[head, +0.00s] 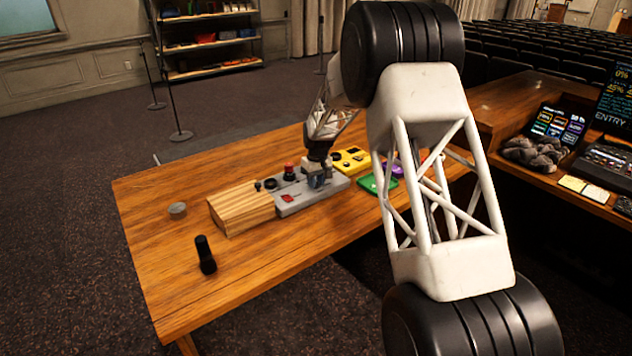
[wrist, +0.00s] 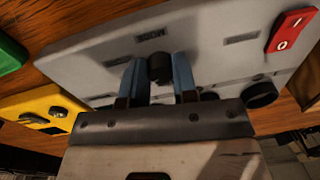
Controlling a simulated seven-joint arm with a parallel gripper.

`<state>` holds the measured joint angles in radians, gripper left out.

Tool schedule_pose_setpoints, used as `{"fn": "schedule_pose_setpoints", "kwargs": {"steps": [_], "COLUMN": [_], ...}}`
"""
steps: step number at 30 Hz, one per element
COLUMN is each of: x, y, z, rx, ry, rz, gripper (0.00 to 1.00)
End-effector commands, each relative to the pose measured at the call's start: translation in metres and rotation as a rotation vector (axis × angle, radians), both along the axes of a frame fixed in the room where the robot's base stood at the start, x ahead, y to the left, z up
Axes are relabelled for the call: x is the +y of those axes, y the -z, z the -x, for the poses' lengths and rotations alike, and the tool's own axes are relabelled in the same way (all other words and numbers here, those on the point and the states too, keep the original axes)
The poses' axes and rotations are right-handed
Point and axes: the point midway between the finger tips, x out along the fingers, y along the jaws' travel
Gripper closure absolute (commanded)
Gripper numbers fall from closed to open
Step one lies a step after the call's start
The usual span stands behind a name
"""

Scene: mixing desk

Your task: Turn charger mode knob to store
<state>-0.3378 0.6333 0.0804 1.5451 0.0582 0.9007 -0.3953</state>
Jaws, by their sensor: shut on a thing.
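The grey charger box (head: 300,198) lies on the wooden table, with a red button, dark knobs and a red switch on its top. My gripper (head: 318,180) is over its right part, pointing down. In the wrist view the grey panel (wrist: 205,55) fills the upper middle. There the blue fingers of my gripper (wrist: 160,80) are shut on a small black knob (wrist: 160,66) that stands on the panel. A printed label (wrist: 150,33) sits above the knob and looks like "MODE". The knob's pointer and setting cannot be read.
A wooden block (head: 240,208) adjoins the box's left end. A yellow device (head: 351,160) and a green one (head: 374,185) are close on the right. The table's left part is mostly clear.

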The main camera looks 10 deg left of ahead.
Motion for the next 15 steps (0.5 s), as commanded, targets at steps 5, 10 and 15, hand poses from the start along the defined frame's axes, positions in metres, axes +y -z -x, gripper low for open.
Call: {"fn": "schedule_pose_setpoints", "kwargs": {"steps": [5,10,15], "x": [-0.0001,0.0,0.0], "y": [0.0004,0.0,0.0], "z": [0.0004,0.0008,0.0009], "rx": [0.001,0.001,0.0], "ry": [0.058,0.158,0.296], "rz": [0.001,0.0,0.0], "gripper": [0.97,0.97,0.97]}}
